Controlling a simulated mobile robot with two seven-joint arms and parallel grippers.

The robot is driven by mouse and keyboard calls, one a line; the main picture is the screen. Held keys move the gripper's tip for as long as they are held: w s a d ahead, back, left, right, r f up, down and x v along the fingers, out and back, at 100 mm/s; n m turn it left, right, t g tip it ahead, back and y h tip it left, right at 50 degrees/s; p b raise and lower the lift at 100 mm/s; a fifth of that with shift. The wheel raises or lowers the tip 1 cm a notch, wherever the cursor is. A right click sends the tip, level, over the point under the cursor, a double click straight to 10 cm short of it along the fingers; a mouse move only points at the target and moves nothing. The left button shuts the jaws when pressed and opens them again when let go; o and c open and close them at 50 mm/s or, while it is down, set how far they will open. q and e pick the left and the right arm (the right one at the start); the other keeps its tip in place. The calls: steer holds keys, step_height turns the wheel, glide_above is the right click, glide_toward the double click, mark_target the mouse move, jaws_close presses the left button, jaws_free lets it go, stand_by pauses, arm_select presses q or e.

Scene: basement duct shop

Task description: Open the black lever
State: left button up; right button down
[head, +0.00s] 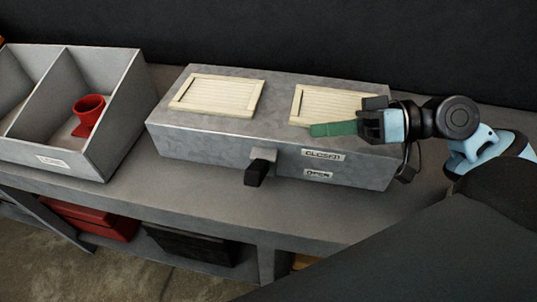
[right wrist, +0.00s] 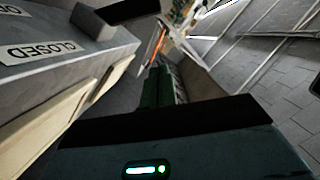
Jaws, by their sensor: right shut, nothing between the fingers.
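The black lever (head: 256,173) sticks out from a grey mount on the front face of a grey metal duct box (head: 220,143). Its black end hangs forward and slightly down. To its right on the face are a CLOSED label (head: 323,155) and, below it, an OPEN label (head: 318,174). My right gripper (head: 318,129) has green fingers, shut and empty, pointing left. It is up and to the right of the lever, apart from it. The right wrist view shows the green fingers (right wrist: 155,88), the CLOSED label (right wrist: 40,50) and the lever (right wrist: 130,10) at the top. My left gripper is not in view.
Two cream louvred vents (head: 217,95) are on top of the box; my right gripper partly covers the right one (head: 315,100). A grey divided bin (head: 125,120) with a red pipe fitting (head: 88,113) stands left. The bench (head: 190,194) is clear in front.

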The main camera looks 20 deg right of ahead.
mark_target(259, 170)
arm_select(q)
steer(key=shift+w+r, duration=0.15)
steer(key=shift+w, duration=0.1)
arm_select(e)
steer(key=w+a+f, duration=0.2)
steer(key=a+f, duration=0.3)
steer(key=a, duration=0.4)
steer(key=shift+a, duration=0.35)
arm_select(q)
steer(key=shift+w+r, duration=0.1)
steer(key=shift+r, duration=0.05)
